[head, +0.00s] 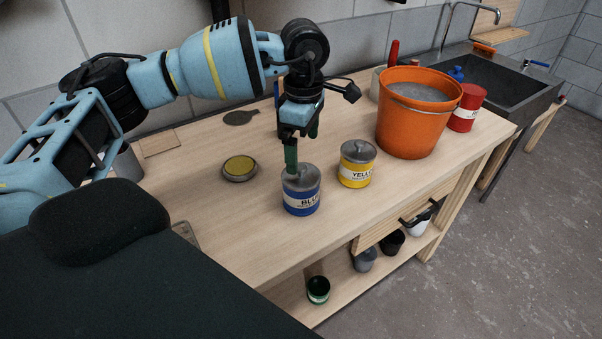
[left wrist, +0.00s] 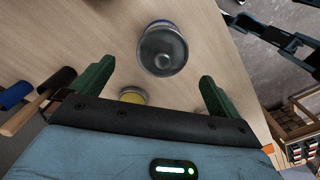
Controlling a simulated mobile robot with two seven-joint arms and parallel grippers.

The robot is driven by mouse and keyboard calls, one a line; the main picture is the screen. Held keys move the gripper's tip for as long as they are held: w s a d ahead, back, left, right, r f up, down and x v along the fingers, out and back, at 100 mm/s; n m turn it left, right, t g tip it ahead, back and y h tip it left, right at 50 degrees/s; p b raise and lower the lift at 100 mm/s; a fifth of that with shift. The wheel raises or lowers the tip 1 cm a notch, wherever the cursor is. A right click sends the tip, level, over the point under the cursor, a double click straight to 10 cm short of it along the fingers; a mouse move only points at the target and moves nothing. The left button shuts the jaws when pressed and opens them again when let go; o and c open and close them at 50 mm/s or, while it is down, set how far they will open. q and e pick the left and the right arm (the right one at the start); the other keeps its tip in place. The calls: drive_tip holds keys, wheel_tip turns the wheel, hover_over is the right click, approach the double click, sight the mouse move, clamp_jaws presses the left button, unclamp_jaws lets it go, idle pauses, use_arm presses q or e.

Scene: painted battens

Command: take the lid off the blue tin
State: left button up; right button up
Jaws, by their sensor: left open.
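The blue tin (head: 301,199), labelled BLUE, stands upright on the bench. Its grey lid (head: 299,178) with a small knob is on it. My left gripper (head: 302,150) points down just above the tin, fingers apart and empty. One green finger overlaps the back edge of the lid in the head view; I cannot tell whether it touches. In the left wrist view the lid (left wrist: 163,50) lies beyond and between the spread fingers of my left gripper (left wrist: 155,83). I cannot make out my right gripper in either view.
A yellow tin (head: 356,167) stands close to the right of the blue one. An orange bucket (head: 413,123) and red tin (head: 466,108) are farther right. An open round dish with yellow inside (head: 239,168) lies to the left. The bench's front edge (head: 330,232) is near.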

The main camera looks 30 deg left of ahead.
sight(302, 166)
use_arm(q)
drive_tip(key=shift+f, duration=0.4)
drive_tip(key=shift+s+f+p, duration=0.15)
drive_tip(key=shift+f+p, duration=0.05)
drive_tip(key=shift+f, duration=1.1)
drive_tip(key=shift+s+f+p, duration=0.1)
drive_tip(key=shift+f+p, duration=0.05)
drive_tip(key=shift+f, duration=1.1)
drive_tip(key=c, duration=1)
drive_tip(key=shift+o, duration=0.2)
drive_tip(key=shift+r, duration=0.2)
